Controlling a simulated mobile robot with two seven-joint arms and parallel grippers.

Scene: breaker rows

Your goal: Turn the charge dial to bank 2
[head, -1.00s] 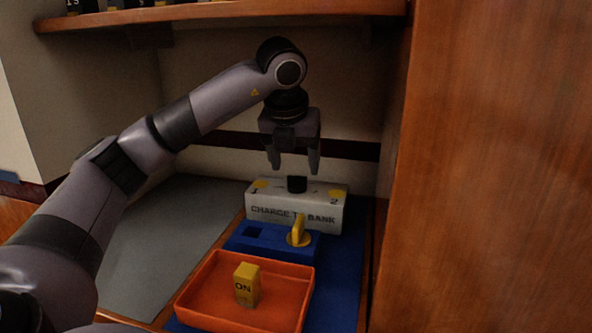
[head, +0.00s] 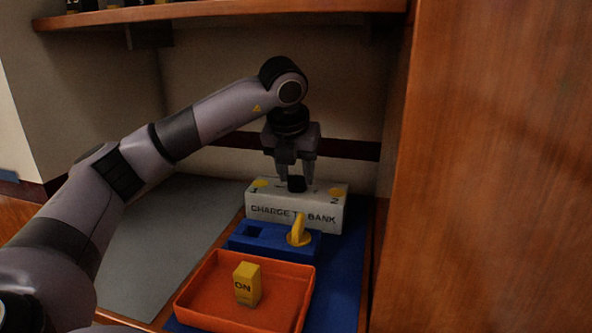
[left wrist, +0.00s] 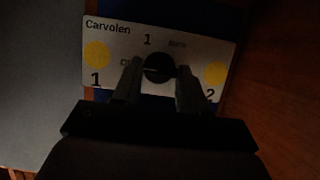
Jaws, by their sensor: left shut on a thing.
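The charge dial is a black round knob (head: 297,184) on top of a pale box (head: 292,214) lettered "CHARGE TO BANK", with 1 at the left and 2 at the right. In the left wrist view the knob (left wrist: 159,68) sits between the fingers of my left gripper (left wrist: 158,82). A faint light line on it runs roughly sideways; I cannot tell clearly where it points. My left gripper (head: 297,180) points down from above and is shut on the knob. My right gripper is not in view.
In front of the box is a blue block (head: 270,242) with a yellow key-like piece (head: 299,231). Nearer is an orange tray (head: 211,299) holding a yellow "ON" block (head: 247,285). A wooden wall (head: 490,170) stands close at the right; a shelf (head: 220,14) hangs above.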

